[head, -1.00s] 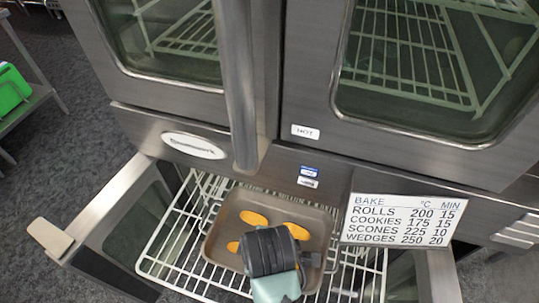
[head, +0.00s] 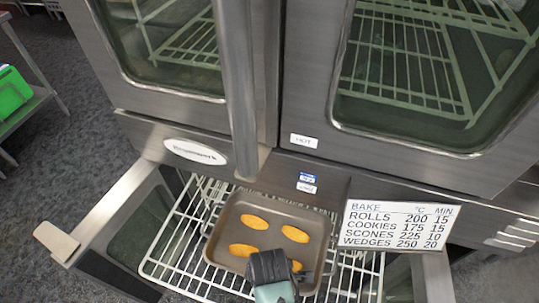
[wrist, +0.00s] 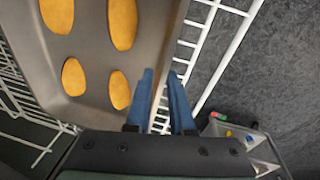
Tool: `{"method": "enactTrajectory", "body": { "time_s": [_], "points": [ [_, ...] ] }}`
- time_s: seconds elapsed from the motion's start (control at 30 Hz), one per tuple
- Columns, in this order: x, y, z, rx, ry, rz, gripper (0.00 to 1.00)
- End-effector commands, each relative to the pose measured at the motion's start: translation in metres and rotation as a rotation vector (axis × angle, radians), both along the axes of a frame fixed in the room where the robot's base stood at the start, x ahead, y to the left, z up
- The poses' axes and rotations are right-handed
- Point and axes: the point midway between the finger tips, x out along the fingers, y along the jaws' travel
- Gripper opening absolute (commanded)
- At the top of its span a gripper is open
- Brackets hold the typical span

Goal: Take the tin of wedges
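The tin (head: 222,235) is a grey-brown square tray holding several orange wedges (head: 295,234). In the wrist view the tin (wrist: 88,40) is at upper left.
The wire rack (head: 180,240) extends left of the tin. An open oven door (head: 100,225) stands at left, and a bake sign (head: 398,224) at right. The upper oven doors (head: 425,75) are shut. A green object (head: 12,92) is on a side shelf.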

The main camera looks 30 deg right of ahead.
Motion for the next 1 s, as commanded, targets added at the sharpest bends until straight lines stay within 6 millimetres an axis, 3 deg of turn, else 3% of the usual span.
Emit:
{"method": "enactTrajectory", "body": {
  "time_s": [0.1,0.27,0.5,0.63,1.0],
  "points": [
    [0.002,0.0,-0.018,0.001,0.002,-0.002,0.21],
    [0.005,0.0,-0.03,0.0,0.0,-0.001,0.21],
    [0.005,0.0,-0.031,-0.001,-0.001,-0.001,0.21],
    [0.005,0.0,-0.031,-0.001,-0.001,-0.001,0.0],
    [0.005,0.0,-0.031,-0.001,0.0,0.0,0.0]
  ]
}}
